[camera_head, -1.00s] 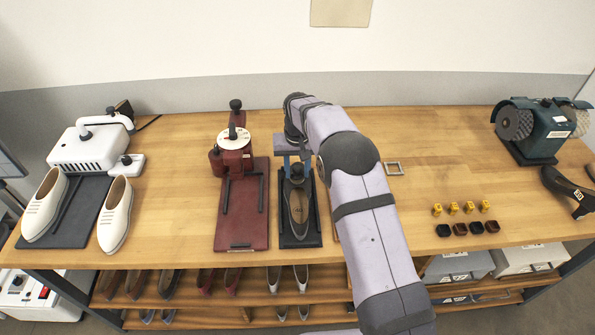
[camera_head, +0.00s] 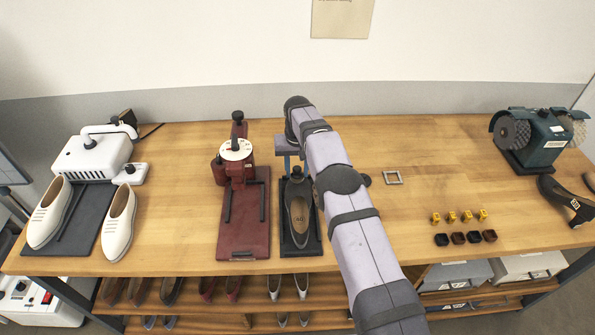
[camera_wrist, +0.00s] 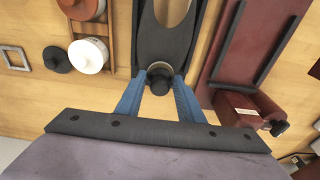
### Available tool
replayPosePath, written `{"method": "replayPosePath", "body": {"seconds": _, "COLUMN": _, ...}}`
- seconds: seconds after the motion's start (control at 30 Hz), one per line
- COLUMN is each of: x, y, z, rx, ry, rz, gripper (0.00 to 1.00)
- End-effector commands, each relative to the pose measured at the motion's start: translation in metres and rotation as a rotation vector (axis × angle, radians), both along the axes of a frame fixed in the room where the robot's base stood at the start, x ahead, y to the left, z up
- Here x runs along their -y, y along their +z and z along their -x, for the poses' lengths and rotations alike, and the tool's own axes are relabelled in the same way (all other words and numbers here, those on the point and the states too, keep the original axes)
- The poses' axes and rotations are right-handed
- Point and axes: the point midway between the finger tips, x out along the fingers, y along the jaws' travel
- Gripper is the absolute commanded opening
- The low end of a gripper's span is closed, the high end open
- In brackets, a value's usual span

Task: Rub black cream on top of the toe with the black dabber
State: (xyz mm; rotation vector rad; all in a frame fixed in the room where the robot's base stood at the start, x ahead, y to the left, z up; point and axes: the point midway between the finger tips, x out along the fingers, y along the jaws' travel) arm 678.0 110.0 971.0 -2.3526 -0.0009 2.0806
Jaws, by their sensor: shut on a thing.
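A dark grey shoe (camera_head: 299,218) with a beige inside lies on a black stand (camera_head: 302,249) in the middle of the bench, its toe pointing to the back. It also shows at the top of the wrist view (camera_wrist: 160,38). My gripper (camera_head: 288,166) is over the toe end. In the wrist view its blue fingers (camera_wrist: 158,86) are shut on the black dabber (camera_wrist: 159,83), a round dark knob with a paler collar. The dabber is right at the toe; whether it touches is not clear. I cannot make out any cream on the toe.
A dark red stand (camera_head: 243,240) stands close on the left. In the wrist view, a white-topped pot (camera_wrist: 88,56) and a dark round piece (camera_wrist: 57,60) lie left of the shoe. A small square frame (camera_head: 392,178) lies on clear bench to the right.

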Motion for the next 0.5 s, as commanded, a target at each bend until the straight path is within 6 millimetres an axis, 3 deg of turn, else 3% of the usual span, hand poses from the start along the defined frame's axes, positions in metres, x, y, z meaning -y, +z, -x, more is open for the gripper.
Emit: {"method": "replayPosePath", "body": {"seconds": 0.5, "x": 0.0007, "y": -0.0007, "z": -0.0063, "rx": 0.000, "ry": 0.001, "rz": 0.000, "gripper": 0.16}}
